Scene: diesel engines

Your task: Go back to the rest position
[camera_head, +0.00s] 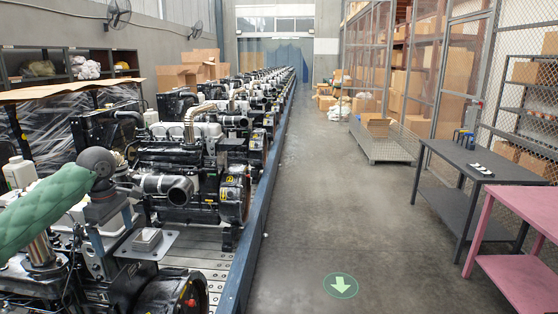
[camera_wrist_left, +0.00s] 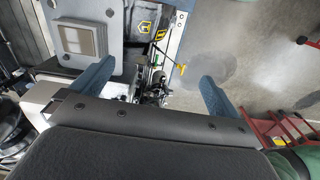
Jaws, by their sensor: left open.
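My left arm comes in from the left in a green sleeve, over the nearest engine. My left gripper (camera_head: 112,232) points down beside a flat grey plate with a small square block (camera_head: 147,239) on it. In the left wrist view my left gripper (camera_wrist_left: 153,78) has its two blue fingers wide apart, with nothing between them. The square block (camera_wrist_left: 80,40) shows there at upper left, outside the fingers. My right gripper is in neither view.
A row of diesel engines (camera_head: 178,165) runs back along a line with a blue side rail (camera_head: 262,195).

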